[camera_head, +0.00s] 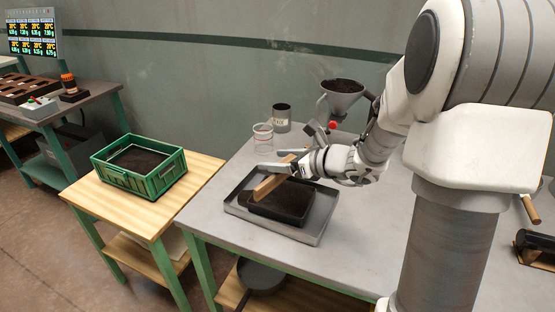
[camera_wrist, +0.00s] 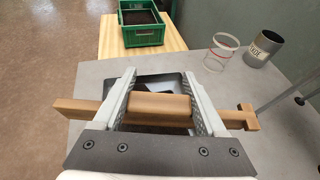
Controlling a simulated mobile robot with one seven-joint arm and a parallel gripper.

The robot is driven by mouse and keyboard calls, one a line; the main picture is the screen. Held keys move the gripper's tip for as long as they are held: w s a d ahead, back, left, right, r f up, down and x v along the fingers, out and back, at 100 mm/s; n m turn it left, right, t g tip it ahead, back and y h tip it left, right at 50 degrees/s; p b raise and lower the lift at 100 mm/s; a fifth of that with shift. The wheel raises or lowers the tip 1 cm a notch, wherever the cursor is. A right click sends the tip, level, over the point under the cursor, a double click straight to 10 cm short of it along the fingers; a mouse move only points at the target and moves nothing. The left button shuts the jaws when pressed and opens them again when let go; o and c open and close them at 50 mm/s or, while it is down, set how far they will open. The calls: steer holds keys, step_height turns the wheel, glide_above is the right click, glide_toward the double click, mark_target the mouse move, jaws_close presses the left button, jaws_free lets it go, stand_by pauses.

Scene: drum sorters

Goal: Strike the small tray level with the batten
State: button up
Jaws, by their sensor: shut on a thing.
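The small tray (camera_head: 284,208) is black and filled with dark material. It sits inside a larger grey tray (camera_head: 318,235) on the grey table. My gripper (camera_head: 284,167) is shut on the wooden batten (camera_head: 268,186), which lies across the small tray at its left end; I cannot tell whether it touches the rim. In the wrist view the batten (camera_wrist: 160,107) runs crosswise between the two fingers of my gripper (camera_wrist: 160,95) and sticks out past both. There the gripper and batten hide most of the small tray.
A green crate (camera_head: 170,185) with dark material stands on a wooden table at the left. A clear beaker (camera_head: 263,138), a grey labelled can (camera_head: 281,118) and a funnel (camera_head: 343,88) stand behind the trays. The table front is clear.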

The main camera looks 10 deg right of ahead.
step_height(320, 180, down, 6)
steer(key=b, duration=0.5)
steer(key=shift+f, duration=0.15)
steer(key=shift+w+a+b, duration=0.25)
steer(key=shift+w+a, duration=0.2)
steer(key=shift+a, duration=0.2)
steer(key=shift+w+a+b, duration=0.2)
steer(key=shift+w+a, duration=0.25)
steer(key=shift+a, duration=0.2)
steer(key=s+d+r+p, duration=0.2)
steer(key=d+r+p, duration=0.1)
steer(key=r+p, duration=0.3)
steer(key=shift+s+d+r, duration=0.15)
steer(key=shift+r, duration=0.45)
steer(key=shift+f, duration=0.15)
